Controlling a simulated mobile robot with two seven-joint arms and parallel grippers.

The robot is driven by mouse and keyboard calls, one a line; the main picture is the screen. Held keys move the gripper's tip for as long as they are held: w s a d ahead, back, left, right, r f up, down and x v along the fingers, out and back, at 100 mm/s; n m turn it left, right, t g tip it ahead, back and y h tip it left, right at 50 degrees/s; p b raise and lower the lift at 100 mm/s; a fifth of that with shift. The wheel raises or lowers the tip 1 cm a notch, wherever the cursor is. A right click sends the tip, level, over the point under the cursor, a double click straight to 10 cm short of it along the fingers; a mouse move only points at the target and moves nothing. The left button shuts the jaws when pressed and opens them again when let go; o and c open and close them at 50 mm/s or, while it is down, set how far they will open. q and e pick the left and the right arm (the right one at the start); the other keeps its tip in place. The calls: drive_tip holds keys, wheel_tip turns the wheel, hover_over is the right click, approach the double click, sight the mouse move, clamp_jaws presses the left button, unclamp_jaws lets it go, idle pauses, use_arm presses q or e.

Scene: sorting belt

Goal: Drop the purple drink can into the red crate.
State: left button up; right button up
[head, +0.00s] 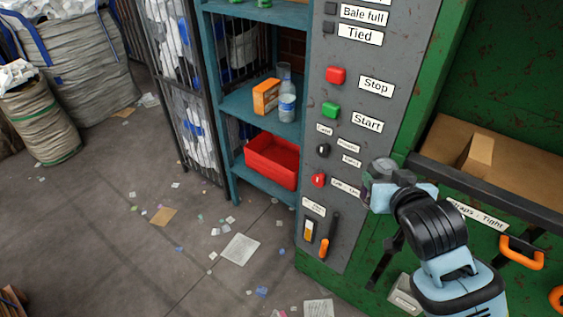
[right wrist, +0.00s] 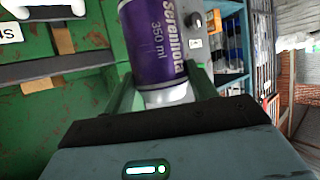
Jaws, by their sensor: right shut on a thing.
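The purple drink can (right wrist: 158,45) shows in the right wrist view, with "Serenhota 350 ml" printed on its side. My right gripper (right wrist: 162,80) is shut on it, one finger on each side near its silver end. In the head view my right gripper (head: 379,186) is in front of the grey control panel, and the can's purple side is not clearly visible there. The red crate (head: 272,160) sits on a low shelf of the teal rack, left of the gripper and apart from it. My left gripper is not in view.
The teal rack's middle shelf (head: 240,106) holds an orange box (head: 266,96) and a clear bottle (head: 287,100) above the crate. A green baler with cardboard (head: 500,165) is at right. Litter dots the floor.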

idle(0.3)
drive_tip(key=s+f, duration=0.9)
drive_tip(key=shift+s+f, duration=0.25)
drive_tip(key=shift+s, duration=0.15)
